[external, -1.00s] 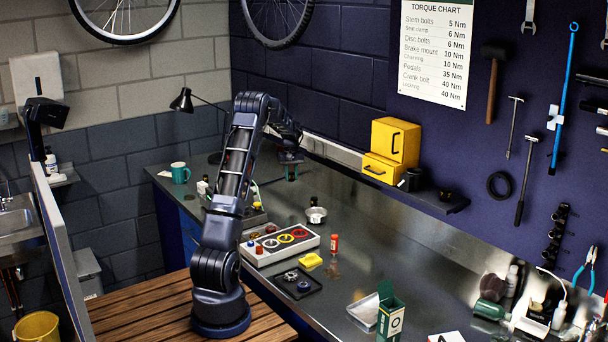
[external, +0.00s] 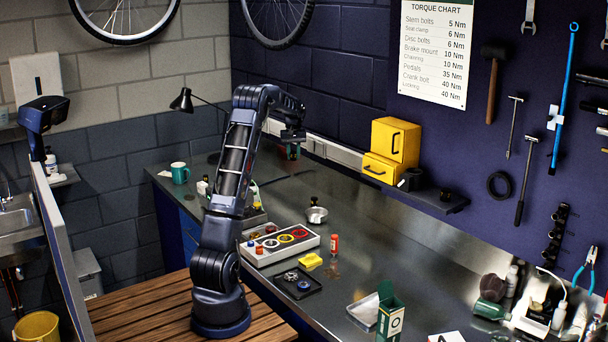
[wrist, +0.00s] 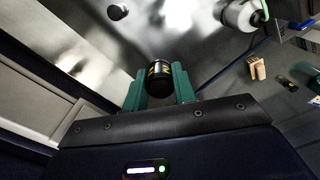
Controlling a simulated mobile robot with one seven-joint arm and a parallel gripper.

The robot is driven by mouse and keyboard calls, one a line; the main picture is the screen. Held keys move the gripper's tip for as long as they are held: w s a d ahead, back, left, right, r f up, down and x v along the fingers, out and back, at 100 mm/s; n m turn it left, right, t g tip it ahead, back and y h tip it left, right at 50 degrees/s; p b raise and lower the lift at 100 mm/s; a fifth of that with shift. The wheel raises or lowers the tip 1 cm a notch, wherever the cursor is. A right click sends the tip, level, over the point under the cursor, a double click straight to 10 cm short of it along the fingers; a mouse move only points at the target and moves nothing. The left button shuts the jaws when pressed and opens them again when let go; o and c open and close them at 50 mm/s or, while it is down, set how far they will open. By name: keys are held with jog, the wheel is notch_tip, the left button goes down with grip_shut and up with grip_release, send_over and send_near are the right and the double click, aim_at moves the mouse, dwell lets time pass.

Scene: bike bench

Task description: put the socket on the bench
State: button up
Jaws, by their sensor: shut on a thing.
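The socket (wrist: 158,78) is a short black cylinder with yellow marks, seen in the wrist view. It sits between the two teal fingers of my gripper (wrist: 160,84), which is shut on it. In the external view my gripper (external: 291,150) hangs fingers-down above the far part of the metal bench (external: 400,250), near the dark wall. The socket is too small and covered to make out clearly there. The wrist view shows bare shiny bench surface (wrist: 75,35) beyond the fingers.
Yellow boxes (external: 391,150) stand on a wall shelf to the right. A teal mug (external: 180,173) is left.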

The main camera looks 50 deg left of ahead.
jog(key=d+f+m, duration=0.1)
jog(key=d+m, duration=0.4)
jog(key=d, duration=1.1)
jog(key=m, duration=1.8)
send_over(409, 321)
notch_tip(409, 321, down, 19)
jog(key=shift+d+r, duration=0.1)
jog(key=shift+r, duration=0.1)
jog(key=shift+f, duration=0.1)
